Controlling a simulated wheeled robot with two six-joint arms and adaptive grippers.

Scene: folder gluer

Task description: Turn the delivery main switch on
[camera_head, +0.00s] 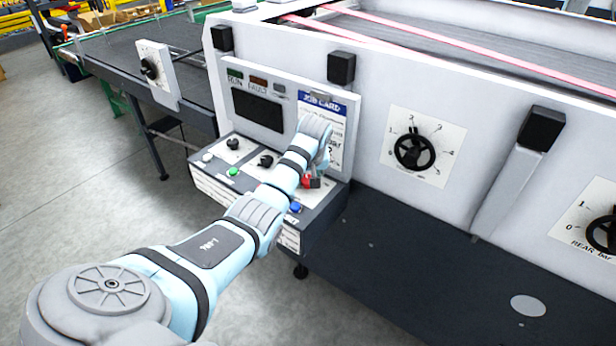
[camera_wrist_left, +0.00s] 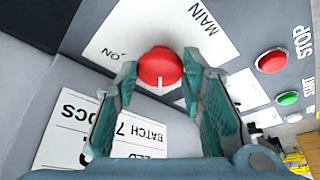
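The main switch is a round red knob (camera_wrist_left: 160,67) with a short white mark, on a white plate lettered MAIN and ON in the left wrist view. The mark points toward the bottom of that view, while the ON lettering lies to the knob's left. In the head view the red switch (camera_head: 311,182) shows partly at the right end of the sloping control panel (camera_head: 205,176). My left gripper (camera_wrist_left: 160,72) is open, with one teal finger on either side of the knob. I cannot tell whether either finger touches it. My right gripper is out of view.
A red STOP button (camera_wrist_left: 272,61) and a green START button (camera_wrist_left: 287,98) sit beside the switch plate. A job card (camera_head: 337,125) hangs above the panel, behind my left wrist. A blue button (camera_head: 295,207) is close by. A black dial (camera_head: 414,152) is to the right.

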